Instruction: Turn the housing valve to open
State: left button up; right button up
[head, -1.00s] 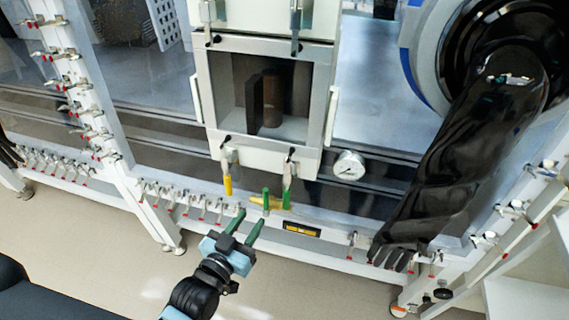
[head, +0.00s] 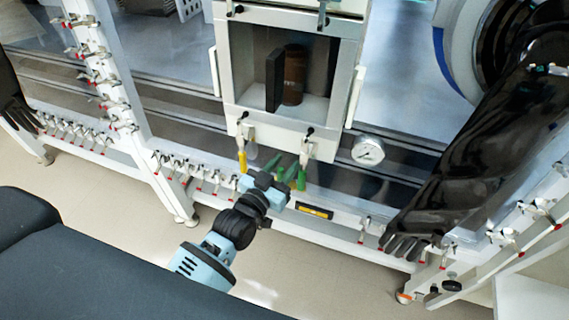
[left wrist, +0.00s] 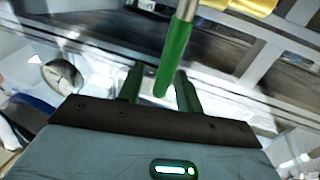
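A green lever handle on a metal stem (head: 302,178) hangs below the right front corner of the box-shaped housing (head: 312,135). It also shows in the left wrist view (left wrist: 177,55). A yellow handle (head: 242,160) hangs below the housing's left corner. I cannot tell which handle is the housing valve's. My left gripper (head: 281,167) is just below the housing, its green fingers pointing up. In the left wrist view the open fingers (left wrist: 159,92) are on either side of the green handle's lower end, with gaps visible. My right gripper is not in view.
A round pressure gauge (head: 368,151) is right of the housing. A long black glove (head: 470,150) hangs at the right. Rows of small red-tipped valves (head: 205,172) line the frame's lower rail. The floor in front is clear.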

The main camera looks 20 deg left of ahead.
pick_arm(q)
jog(key=shift+w+d, duration=0.1)
jog(key=shift+w, duration=0.25)
jog(key=shift+c, duration=0.4)
grip_shut()
